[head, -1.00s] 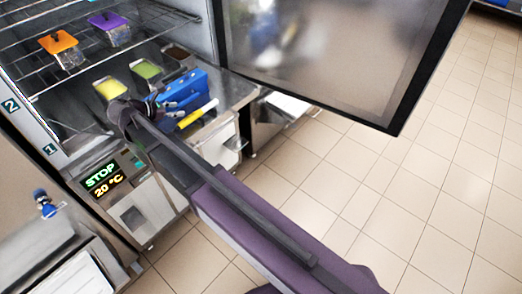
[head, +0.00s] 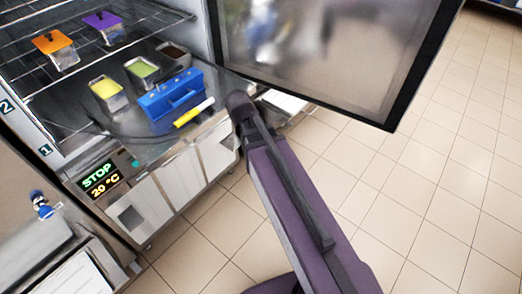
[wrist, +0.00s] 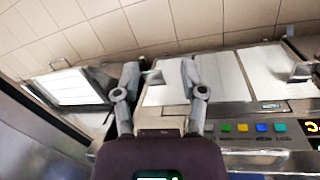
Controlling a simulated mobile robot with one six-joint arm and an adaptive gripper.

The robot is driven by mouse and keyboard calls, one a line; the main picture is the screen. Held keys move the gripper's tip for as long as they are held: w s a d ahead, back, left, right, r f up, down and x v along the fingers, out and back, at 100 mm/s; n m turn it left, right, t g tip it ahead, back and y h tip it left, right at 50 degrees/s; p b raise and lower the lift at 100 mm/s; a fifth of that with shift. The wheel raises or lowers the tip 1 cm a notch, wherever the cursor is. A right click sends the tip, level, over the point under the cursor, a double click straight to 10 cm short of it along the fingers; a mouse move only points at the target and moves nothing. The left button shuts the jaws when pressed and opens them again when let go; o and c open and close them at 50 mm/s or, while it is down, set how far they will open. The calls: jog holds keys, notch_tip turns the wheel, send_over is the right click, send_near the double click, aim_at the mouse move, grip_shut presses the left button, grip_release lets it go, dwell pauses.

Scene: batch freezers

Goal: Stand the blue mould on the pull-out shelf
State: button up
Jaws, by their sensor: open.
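A wire shelf (head: 55,80) in the cabinet bears an orange-topped mould (head: 55,48) and a purple-topped mould (head: 104,27); I cannot tell whether this is the pull-out shelf. My gripper (wrist: 160,76) is open and empty in the wrist view, in front of white cabinet fronts (wrist: 205,75). In the head view my arm hides it.
Yellow (head: 106,93), green (head: 143,72) and brown (head: 174,54) moulds stand behind the box. A yellow stick-like item (head: 194,112) lies in front of it. The open door (head: 330,50) hangs at upper right. The control panel (head: 98,180) reads STOP, 20 °C. Tiled floor (head: 430,200) at right is clear.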

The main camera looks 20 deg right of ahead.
jog(key=s+m, duration=0.1)
jog(key=s+d+m+y, duration=0.2)
jog(key=s+m, duration=0.1)
jog(key=shift+f, duration=0.15)
dwell(1.1)
